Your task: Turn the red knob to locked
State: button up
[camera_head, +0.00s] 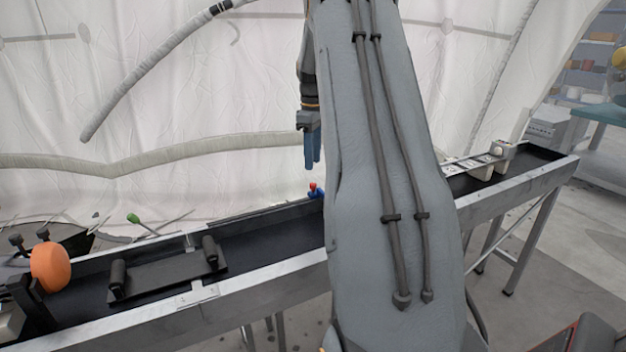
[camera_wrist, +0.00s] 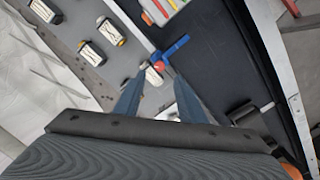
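The red knob (camera_head: 313,186) is small in the head view, with blue parts beside it at the back edge of the black table, next to my arm. In the wrist view the red knob (camera_wrist: 159,66) lies just beyond and between my fingertips, with a blue bar (camera_wrist: 177,47) beside it. My gripper (camera_head: 313,164) hangs fingers-down above the knob in the head view, with a gap below it. In the wrist view my gripper (camera_wrist: 159,76) has its two blue fingers apart and nothing held. I cannot read the knob's lock marking.
The long black table (camera_head: 270,240) has a raised metal rim. White modules (camera_wrist: 90,52) sit on a grey panel in the wrist view. A white tent wall (camera_head: 190,100) is behind.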

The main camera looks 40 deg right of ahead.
aim_at(313, 184)
notch_tip(313, 184, down, 8)
jog(key=shift+r+p, duration=0.15)
jog(key=shift+p, duration=0.75)
grip_shut()
